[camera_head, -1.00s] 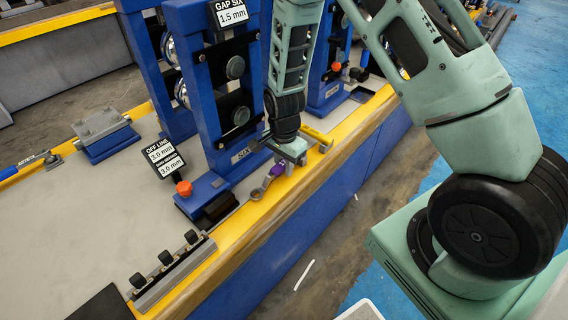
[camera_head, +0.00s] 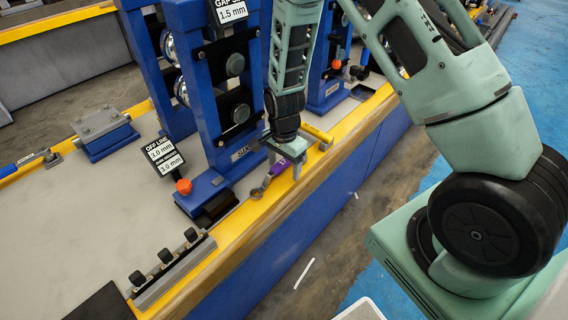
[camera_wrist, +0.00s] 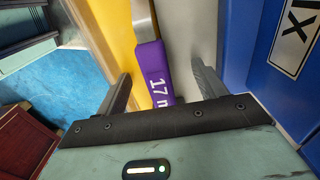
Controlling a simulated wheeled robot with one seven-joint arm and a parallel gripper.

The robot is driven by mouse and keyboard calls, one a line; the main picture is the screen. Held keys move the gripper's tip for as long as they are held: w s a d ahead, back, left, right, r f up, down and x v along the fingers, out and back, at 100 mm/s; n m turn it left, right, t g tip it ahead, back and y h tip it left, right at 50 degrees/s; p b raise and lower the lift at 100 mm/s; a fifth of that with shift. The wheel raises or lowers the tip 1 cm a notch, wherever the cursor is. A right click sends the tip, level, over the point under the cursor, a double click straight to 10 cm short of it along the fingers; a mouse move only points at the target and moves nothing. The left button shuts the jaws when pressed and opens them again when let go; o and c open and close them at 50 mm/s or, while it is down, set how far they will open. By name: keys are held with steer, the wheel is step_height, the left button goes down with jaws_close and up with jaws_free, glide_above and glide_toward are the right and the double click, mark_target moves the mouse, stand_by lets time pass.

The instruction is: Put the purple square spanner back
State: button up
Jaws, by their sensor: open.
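The purple spanner (camera_head: 277,169) has a purple handle and a grey ring end. It lies along the yellow edge strip beside the blue stand, its ring end towards the lower left. In the wrist view its handle (camera_wrist: 154,76), marked "17" with the rest cut off, runs between my fingers. My gripper (camera_head: 283,170) is over the handle, pointing down. In the wrist view my gripper (camera_wrist: 162,88) is open, with a visible gap between the handle and each finger. The far end of the handle is hidden by my gripper body.
The blue stand (camera_head: 218,80) labelled "GAP SIX 1.5 mm" rises close to the left of my gripper. A yellow tool (camera_head: 317,134) lies just behind it. An orange knob (camera_head: 184,187) and a black-knobbed rail (camera_head: 170,268) are nearer. The bench edge drops to the floor at right.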

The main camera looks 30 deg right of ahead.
steer(key=shift+r, duration=0.15)
steer(key=shift+r+p, duration=2.55)
steer(key=shift+r, duration=0.4)
step_height(320, 180, up, 17)
steer(key=shift+r, duration=0.15)
